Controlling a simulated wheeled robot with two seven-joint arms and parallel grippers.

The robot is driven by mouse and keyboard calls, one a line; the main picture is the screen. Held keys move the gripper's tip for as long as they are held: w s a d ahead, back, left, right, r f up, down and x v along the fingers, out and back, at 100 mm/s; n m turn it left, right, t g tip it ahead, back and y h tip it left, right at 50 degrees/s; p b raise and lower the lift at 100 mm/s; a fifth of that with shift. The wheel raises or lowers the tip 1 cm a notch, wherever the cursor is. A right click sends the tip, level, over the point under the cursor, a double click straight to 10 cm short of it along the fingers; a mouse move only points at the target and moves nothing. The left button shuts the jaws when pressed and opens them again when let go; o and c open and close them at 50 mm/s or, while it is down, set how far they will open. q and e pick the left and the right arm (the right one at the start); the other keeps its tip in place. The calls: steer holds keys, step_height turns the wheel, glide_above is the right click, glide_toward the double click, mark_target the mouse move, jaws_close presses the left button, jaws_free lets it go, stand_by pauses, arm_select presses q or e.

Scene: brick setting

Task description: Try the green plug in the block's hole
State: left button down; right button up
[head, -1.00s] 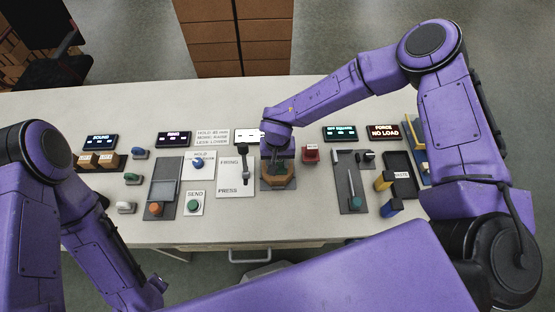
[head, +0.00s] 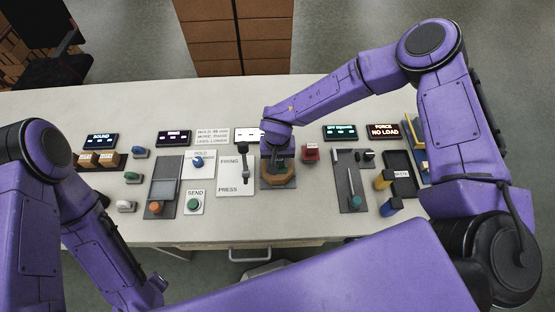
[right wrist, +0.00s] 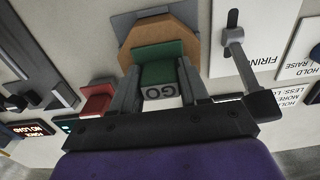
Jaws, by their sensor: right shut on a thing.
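The green plug (right wrist: 162,66), with a GO label on its end, sits between the fingers of my right gripper (right wrist: 160,88) in the right wrist view. The gripper is shut on it. The brown octagonal block (right wrist: 150,28) lies just beyond the plug. In the head view my right gripper (head: 279,160) is over the block (head: 278,181) on the bench, and the plug is hidden there. The block's hole is hidden, so I cannot tell whether the plug's tip is in it. My left arm is at lower left; its gripper (head: 156,284) shows too little to judge.
A red block (head: 310,153) stands right of the wooden block. A lever (head: 244,165) on the white FIRING/PRESS plate is close on the left. A force display (head: 384,131) reads NO LOAD; another (head: 340,132) seems to read OFF SQUARE. A dark waste tray (head: 400,160) is at right.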

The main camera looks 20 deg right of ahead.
steer(key=shift+s+f, duration=0.1)
steer(key=shift+s, duration=0.05)
step_height(320, 180, up, 6)
steer(key=p, duration=0.5)
steer(key=shift+f+p, duration=0.15)
steer(key=shift+p, duration=0.15)
steer(key=shift+w, duration=0.2)
steer(key=shift+r, duration=1.2)
steer(key=shift+b, duration=0.3)
